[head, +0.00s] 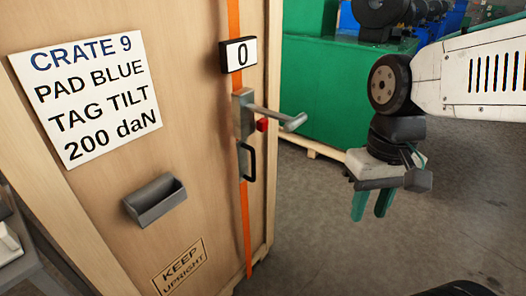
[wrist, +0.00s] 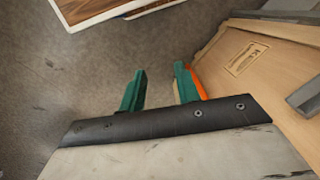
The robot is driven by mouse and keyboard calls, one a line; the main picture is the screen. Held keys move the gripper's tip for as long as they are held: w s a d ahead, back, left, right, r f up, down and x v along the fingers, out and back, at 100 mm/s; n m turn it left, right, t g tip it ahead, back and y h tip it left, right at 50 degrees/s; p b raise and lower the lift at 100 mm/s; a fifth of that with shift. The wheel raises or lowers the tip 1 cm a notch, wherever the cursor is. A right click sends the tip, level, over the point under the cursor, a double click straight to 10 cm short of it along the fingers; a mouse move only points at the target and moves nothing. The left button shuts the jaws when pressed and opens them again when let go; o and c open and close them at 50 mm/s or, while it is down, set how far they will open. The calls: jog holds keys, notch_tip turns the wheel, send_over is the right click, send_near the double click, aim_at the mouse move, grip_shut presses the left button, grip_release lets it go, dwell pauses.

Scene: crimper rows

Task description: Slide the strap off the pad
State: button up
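The orange strap (head: 242,210) runs down the face of the wooden crate (head: 110,190). A grey tensioner (head: 243,113) with a lever out to the right and a black handle below (head: 247,160) sits on it. I cannot make out a blue pad in either view. My gripper (head: 372,204) hangs to the right of the crate, fingers pointing down, apart from the strap. In the wrist view its green fingers (wrist: 160,88) are spread and empty. A short piece of the orange strap (wrist: 196,80) shows beside the right finger, partly hidden by it.
A display reading 0 (head: 239,55) sits above the tensioner. A small red block (head: 262,125) is beside it. A sign (head: 85,93) reads "CRATE 9, PAD BLUE, TAG TILT, 200 daN". A grey bin (head: 155,199) sticks out from the crate. The floor (head: 330,235) right of the crate is clear.

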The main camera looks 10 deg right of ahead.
jog(key=w+a+f+m+g+y, duration=0.4)
jog(key=a+f+y, duration=0.1)
jog(key=a+f, duration=0.1)
jog(key=m+t+y, duration=0.8)
jog(key=m+t, duration=0.9)
jog(key=m, duration=0.4)
send_over(254, 177)
jog(key=f, duration=0.9)
jog(key=shift+w+f, duration=0.1)
jog(key=shift+w, duration=0.3)
grip_shut()
